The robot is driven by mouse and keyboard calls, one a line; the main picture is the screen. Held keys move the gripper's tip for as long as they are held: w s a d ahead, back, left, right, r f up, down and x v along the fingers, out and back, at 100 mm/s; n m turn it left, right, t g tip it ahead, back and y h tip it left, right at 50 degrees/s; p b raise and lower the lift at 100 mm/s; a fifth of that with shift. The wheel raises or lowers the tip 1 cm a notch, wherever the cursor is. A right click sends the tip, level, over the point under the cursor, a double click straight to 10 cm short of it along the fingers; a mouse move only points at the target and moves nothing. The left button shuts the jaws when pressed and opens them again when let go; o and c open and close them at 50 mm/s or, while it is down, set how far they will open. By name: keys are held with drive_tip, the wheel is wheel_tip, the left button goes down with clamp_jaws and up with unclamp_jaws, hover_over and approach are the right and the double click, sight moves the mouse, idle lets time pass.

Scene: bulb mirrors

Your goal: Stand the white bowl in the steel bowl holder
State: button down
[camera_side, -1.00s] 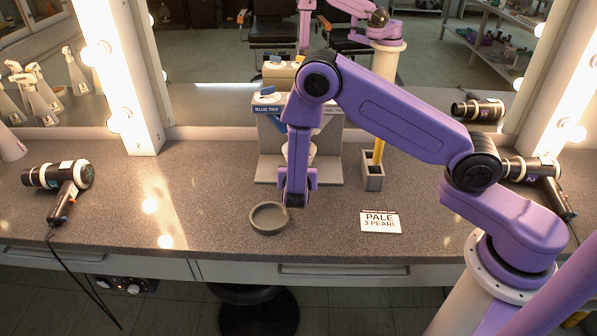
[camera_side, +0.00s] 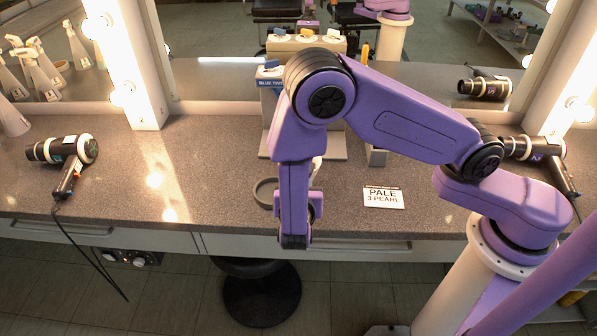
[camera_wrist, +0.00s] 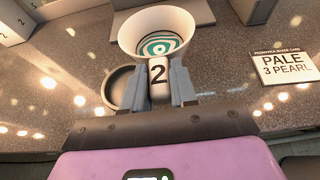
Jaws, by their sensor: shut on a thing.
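The white bowl (camera_wrist: 152,28), with a teal pattern inside, is directly in front of my gripper (camera_wrist: 159,78) in the wrist view. The two grey fingers are closed on its white part marked 2. In the side view only a sliver of the bowl (camera_side: 317,168) shows past my arm, which hides most of the gripper. A round grey steel holder (camera_side: 264,190) stands on the counter, partly behind my arm. In the wrist view the holder (camera_wrist: 119,88) shows left of the fingers, behind and below the bowl, which is apart from the stand.
A grey stand with a blue label (camera_side: 268,82) is at the back by the mirror. A shade card (camera_side: 384,197) lies right of the holder. Hair dryers lie at left (camera_side: 62,152) and right (camera_side: 535,150).

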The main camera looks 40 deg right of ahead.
drive_tip(key=shift+v, duration=0.8)
drive_tip(key=s+d+r+n+t+y, duration=0.3)
drive_tip(key=s+r+n+y, duration=0.1)
drive_tip(key=s+r, duration=0.55)
drive_tip(key=w+a+f, duration=0.2)
drive_tip(key=w+f, duration=0.1)
drive_tip(key=w, duration=0.1)
drive_tip(key=w+a+f, duration=0.2)
drive_tip(key=w+f, duration=0.1)
drive_tip(key=f, duration=0.1)
drive_tip(key=w+a+f, duration=0.2)
drive_tip(key=w+f, duration=0.1)
drive_tip(key=w, duration=0.1)
drive_tip(key=shift+w+f, duration=0.3)
drive_tip(key=shift+w, duration=0.05)
drive_tip(key=shift+w+a+f, duration=0.1)
drive_tip(key=shift+f, duration=1.55)
drive_tip(key=shift+f, duration=0.1)
drive_tip(key=c, duration=0.9)
unclamp_jaws()
